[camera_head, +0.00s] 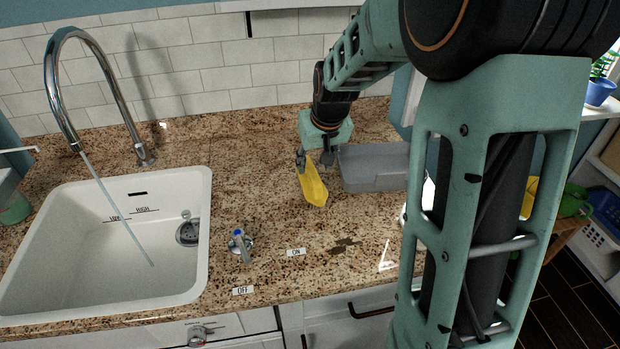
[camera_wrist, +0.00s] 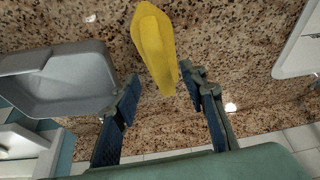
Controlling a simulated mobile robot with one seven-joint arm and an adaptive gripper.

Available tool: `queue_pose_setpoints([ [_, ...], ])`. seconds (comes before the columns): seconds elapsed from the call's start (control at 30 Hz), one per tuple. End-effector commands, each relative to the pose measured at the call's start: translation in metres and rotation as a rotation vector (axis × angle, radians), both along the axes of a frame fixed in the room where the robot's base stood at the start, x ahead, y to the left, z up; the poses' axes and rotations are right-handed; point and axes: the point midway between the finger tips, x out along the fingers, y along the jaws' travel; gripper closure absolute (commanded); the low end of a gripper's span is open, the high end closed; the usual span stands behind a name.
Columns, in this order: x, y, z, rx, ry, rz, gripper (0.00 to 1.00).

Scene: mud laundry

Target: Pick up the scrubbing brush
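The scrubbing brush appears to be the yellow, elongated object (camera_head: 312,185) on the speckled granite counter, just left of a grey tray. Its bristles do not show clearly. My gripper (camera_head: 313,158) is above its far end in the head view. In the wrist view the yellow brush (camera_wrist: 156,42) extends beyond the fingertips, with its narrow end between them and nearer the right finger. My gripper (camera_wrist: 162,88) has its two fingers well apart there. I cannot tell whether the right finger touches the brush.
The grey tray (camera_head: 375,183) stands close to the right of the brush. A white sink (camera_head: 203,240) with a tall chrome faucet (camera_head: 104,66) is at left. A blue-tipped tap lever (camera_head: 240,247) stands in front. A brown patch (camera_head: 345,245) marks the counter. A tiled wall rises behind.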

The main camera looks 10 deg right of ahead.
Motion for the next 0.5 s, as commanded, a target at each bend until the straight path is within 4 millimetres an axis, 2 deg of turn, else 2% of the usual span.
queue_pose_setpoints([
  [0.27,0.008,0.001,-0.016,-0.001,0.0,0.001,0.61],
  [0.5,0.024,0.003,-0.042,0.0,0.001,0.001,0.61],
])
